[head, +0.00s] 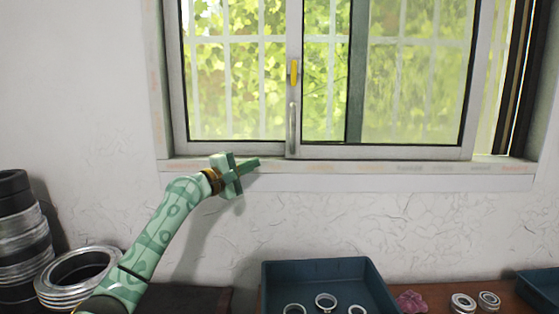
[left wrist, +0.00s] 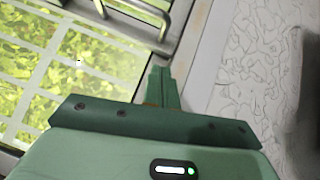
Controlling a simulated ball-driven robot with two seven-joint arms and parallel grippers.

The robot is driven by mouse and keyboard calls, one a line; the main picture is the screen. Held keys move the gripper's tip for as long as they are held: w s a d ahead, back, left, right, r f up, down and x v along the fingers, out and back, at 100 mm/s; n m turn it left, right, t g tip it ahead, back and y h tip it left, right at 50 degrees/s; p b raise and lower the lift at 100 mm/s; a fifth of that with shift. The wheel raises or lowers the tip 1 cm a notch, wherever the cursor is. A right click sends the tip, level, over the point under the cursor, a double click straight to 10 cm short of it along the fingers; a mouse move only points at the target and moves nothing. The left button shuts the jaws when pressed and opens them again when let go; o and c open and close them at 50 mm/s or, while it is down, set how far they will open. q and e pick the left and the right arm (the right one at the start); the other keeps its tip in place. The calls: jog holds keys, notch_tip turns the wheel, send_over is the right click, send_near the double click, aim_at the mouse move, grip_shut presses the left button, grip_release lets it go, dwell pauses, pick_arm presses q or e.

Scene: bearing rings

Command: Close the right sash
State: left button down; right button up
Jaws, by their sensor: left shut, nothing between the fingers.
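The window has light grey metal frames. The right sash (head: 481,80) has a pale stile at its right side, with a bright strip between it and the dark tracks by the right jamb. A dark upright (head: 355,80) stands behind or within its glazed area; I cannot tell which. The middle stile carries a silver bar handle (head: 292,128) and a yellow latch (head: 293,72). My left gripper (head: 258,162) is shut and empty at the sill, lower left of the handle and apart from it. In the left wrist view its fingers (left wrist: 161,75) point toward a metal handle (left wrist: 146,12).
A blue tray (head: 265,285) with several metal rings stands on the brown table below the window. Two bearings (head: 463,303) and a pink crumpled thing (head: 410,301) lie to its right. Stacked dark and silver rings (head: 20,240) stand at left. The wall below the sill is clear.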

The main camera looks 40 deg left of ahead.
pick_arm(q)
jog(key=w+d+r, duration=0.1)
jog(key=w+d, duration=0.2)
jog(key=w, duration=0.5)
jog(key=shift+d+r, duration=0.2)
jog(key=shift+d, duration=0.1)
pick_arm(e)
jog(key=shift+w+a+f, duration=0.1)
jog(key=shift+a, duration=0.35)
pick_arm(q)
jog(key=shift+s, duration=0.1)
pick_arm(e)
jog(key=shift+d, duration=0.2)
